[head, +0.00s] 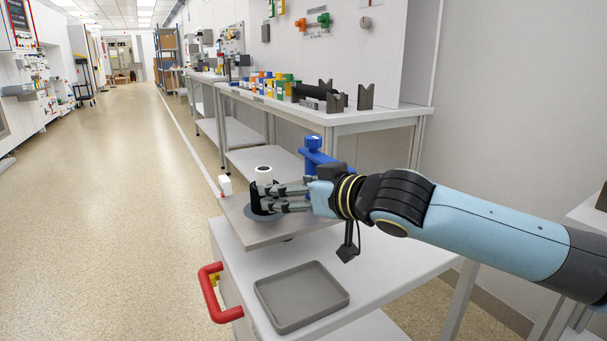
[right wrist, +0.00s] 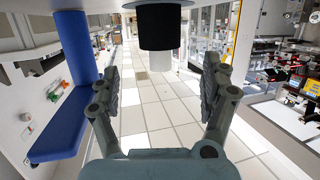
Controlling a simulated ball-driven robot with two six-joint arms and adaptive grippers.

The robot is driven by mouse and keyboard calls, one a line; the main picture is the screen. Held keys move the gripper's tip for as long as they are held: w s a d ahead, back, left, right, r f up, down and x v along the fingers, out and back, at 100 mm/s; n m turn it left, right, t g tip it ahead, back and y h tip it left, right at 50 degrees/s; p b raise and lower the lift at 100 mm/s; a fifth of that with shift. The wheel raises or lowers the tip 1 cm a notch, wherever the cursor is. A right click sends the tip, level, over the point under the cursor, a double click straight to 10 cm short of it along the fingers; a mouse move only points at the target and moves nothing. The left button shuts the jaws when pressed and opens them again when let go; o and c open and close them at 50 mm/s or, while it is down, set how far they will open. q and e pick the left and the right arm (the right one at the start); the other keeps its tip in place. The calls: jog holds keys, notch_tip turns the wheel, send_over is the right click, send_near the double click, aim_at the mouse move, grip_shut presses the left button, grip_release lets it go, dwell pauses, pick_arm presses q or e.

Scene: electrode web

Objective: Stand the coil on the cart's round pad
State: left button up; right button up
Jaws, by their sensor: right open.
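The coil, a black roll (head: 256,196) with a white core (head: 263,175) sticking out of its top, stands upright on the cart's round pad (head: 256,214), a grey-blue disc. In the right wrist view, which is upside down, the black roll (right wrist: 159,27) is at the top centre. My right gripper (head: 276,198) reaches in from the right at the coil. Its jaws are open, with one finger on each side and gaps between them and the roll in the wrist view (right wrist: 167,85). The fingers hide part of the coil and pad. My left gripper is not in view.
A blue post with an arm (head: 314,155) stands just behind my gripper. The cart's lower top holds an empty grey tray (head: 302,296); a red handle (head: 211,292) is at its left. A bench (head: 370,117) with V-blocks is behind.

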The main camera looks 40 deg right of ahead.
jog(key=p+v, duration=0.1)
jog(key=v, duration=0.2)
dwell(0.5)
